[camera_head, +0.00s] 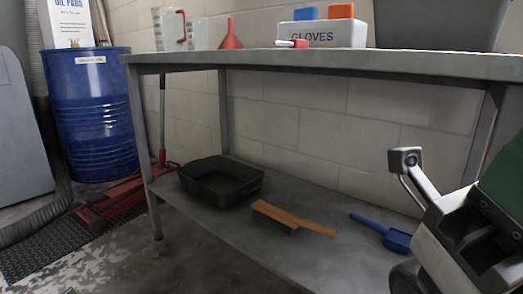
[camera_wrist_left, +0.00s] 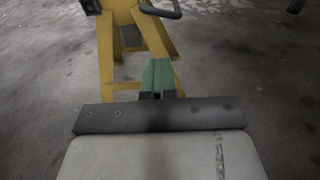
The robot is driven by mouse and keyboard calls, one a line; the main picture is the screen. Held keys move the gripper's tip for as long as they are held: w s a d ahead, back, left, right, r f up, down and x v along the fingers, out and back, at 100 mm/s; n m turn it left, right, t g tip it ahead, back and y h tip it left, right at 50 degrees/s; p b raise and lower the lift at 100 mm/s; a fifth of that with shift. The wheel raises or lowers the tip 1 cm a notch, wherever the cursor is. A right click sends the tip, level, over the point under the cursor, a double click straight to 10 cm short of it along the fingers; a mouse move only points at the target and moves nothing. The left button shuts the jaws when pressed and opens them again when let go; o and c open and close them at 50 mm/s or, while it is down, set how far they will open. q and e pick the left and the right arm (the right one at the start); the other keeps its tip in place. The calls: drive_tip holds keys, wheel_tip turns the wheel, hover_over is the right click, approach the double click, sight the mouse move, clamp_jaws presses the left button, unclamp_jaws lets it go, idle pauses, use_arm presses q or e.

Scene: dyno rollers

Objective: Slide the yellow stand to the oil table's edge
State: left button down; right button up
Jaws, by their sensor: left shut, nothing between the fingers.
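The yellow stand (camera_wrist_left: 118,45) shows in the left wrist view at the top, left of centre, with splayed legs on a grey floor and a dark handle-like bar (camera_wrist_left: 160,8) near its top. My left gripper (camera_wrist_left: 157,72) has green fingers, shut and empty, in front of a right-hand leg of the stand; I cannot tell whether they touch it. The grey metal table (camera_head: 330,62) stands across the head view. I cannot tell whether it is the oil table. The stand and my left gripper are not in the head view. My right gripper's fingers do not show.
A black pan (camera_head: 222,182), a wooden-handled brush (camera_head: 290,218) and a blue scoop (camera_head: 396,238) lie on the lower shelf. Jugs, a red funnel (camera_head: 231,36) and a gloves box (camera_head: 322,36) stand on top. A blue drum (camera_head: 92,115) and red jack (camera_head: 118,200) are at left.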

use_arm(q)
drive_tip(key=d, duration=0.1)
drive_tip(key=w+d, duration=0.1)
drive_tip(key=shift+d, duration=0.4)
drive_tip(key=c, duration=1.4)
unclamp_jaws()
